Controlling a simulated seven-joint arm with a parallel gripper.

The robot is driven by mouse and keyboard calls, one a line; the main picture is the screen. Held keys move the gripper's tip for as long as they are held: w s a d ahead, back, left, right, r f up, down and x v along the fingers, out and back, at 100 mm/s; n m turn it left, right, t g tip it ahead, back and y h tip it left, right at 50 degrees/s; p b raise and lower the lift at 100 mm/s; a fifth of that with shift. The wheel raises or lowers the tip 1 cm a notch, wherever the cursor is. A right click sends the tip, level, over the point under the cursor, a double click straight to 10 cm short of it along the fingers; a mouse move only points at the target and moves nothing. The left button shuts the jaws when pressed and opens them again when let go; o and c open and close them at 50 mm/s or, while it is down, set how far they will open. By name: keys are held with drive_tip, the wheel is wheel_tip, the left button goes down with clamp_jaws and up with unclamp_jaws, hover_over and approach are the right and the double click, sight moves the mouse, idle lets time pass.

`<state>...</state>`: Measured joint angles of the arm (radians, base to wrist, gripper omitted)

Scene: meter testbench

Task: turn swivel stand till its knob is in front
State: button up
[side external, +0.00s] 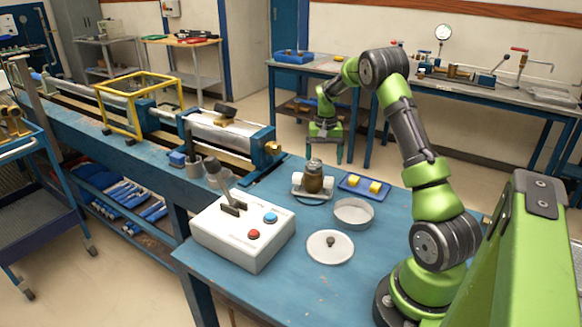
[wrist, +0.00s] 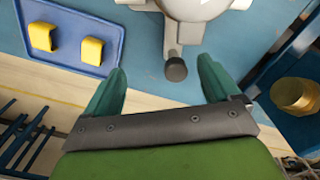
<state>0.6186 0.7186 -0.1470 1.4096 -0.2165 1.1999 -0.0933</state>
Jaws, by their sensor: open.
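A short grey arm ends in a dark knob (wrist: 176,70) that points toward my gripper (wrist: 162,80). My gripper is open and empty, with one teal finger on each side of the knob and visible gaps to both. In the side view my gripper (side external: 325,157) hangs behind the stand; the knob cannot be made out there.
A blue tray (side external: 350,188) with two yellow blocks is right of the stand. A metal dish (side external: 353,223) and a round lid (side external: 318,254) are nearer the camera. A white control box (side external: 242,228) with a lever is front left. A brass-ended cylinder (side external: 272,148) lies behind left.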

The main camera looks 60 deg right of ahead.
drive_tip(key=shift+r, duration=2.8)
drive_tip(key=m, duration=0.1)
drive_tip(key=w+r+m, duration=0.1)
drive_tip(key=shift+w+a+r+m, duration=0.1)
drive_tip(key=shift+w+r+m, duration=0.05)
drive_tip(key=shift+r+m, duration=0.15)
drive_tip(key=shift+w+a+r+m, duration=0.1)
drive_tip(key=shift+w+r+m, duration=0.2)
drive_tip(key=shift+m, duration=0.5)
drive_tip(key=shift+f, duration=2.8)
drive_tip(key=shift+f, duration=0.25)
drive_tip(key=shift+f, duration=0.85)
